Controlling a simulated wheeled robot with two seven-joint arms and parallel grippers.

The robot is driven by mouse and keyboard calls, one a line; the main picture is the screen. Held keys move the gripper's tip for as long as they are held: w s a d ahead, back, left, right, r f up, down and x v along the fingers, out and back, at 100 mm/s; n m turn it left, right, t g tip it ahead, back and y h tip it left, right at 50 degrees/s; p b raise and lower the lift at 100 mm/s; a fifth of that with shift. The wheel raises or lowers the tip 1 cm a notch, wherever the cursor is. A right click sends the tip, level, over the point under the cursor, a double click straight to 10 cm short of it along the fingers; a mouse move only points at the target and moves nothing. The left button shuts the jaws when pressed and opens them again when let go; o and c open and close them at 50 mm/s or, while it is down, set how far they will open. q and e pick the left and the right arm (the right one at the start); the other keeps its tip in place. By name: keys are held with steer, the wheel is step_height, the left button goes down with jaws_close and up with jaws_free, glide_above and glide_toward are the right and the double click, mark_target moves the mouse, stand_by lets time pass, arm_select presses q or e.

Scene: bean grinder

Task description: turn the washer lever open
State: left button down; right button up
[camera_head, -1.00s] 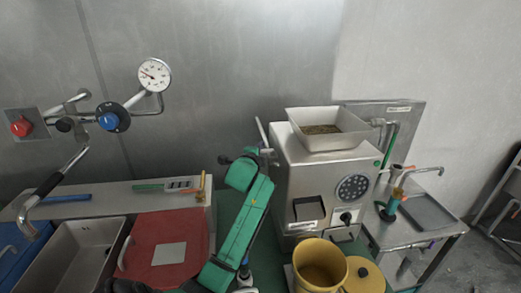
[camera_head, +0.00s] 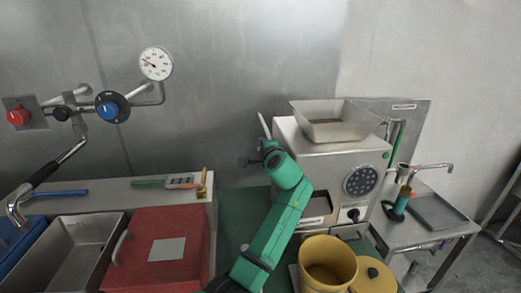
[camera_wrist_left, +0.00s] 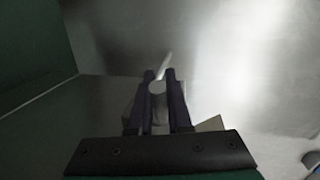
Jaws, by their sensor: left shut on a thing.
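A thin pale lever (camera_head: 264,126) stands up at the left side of the steel grinder (camera_head: 325,165) in the head view. My left gripper (camera_head: 262,150) is beside the grinder's left side, close under this lever, and is partly hidden by my green arm. In the left wrist view its two dark fingers (camera_wrist_left: 160,75) are shut on a grey, round-ended piece (camera_wrist_left: 157,88), with a pale bar (camera_wrist_left: 163,64) rising behind it. I take this to be the lever, but its lower part is hidden. My right gripper is not in view.
A hopper (camera_head: 333,120) tops the grinder, and a yellow bucket (camera_head: 327,265) stands in front. A red-lidded basin (camera_head: 150,250) and a sink (camera_head: 75,260) lie left. Wall pipes carry a red knob (camera_head: 17,117), a blue knob (camera_head: 108,120) and a gauge (camera_head: 156,63).

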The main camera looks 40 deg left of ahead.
arm_select(q)
steer(key=shift+s+d+f+n+g, duration=0.1)
steer(key=shift+n+g, duration=0.3)
steer(key=shift+g, duration=0.1)
steer(key=c, duration=0.8)
jaws_free()
steer(key=shift+y, duration=0.3)
steer(key=shift+c, duration=0.2)
steer(key=b+v, duration=0.4)
steer(key=v, duration=1)
steer(key=shift+s+d, duration=0.2)
steer(key=shift+d, duration=0.05)
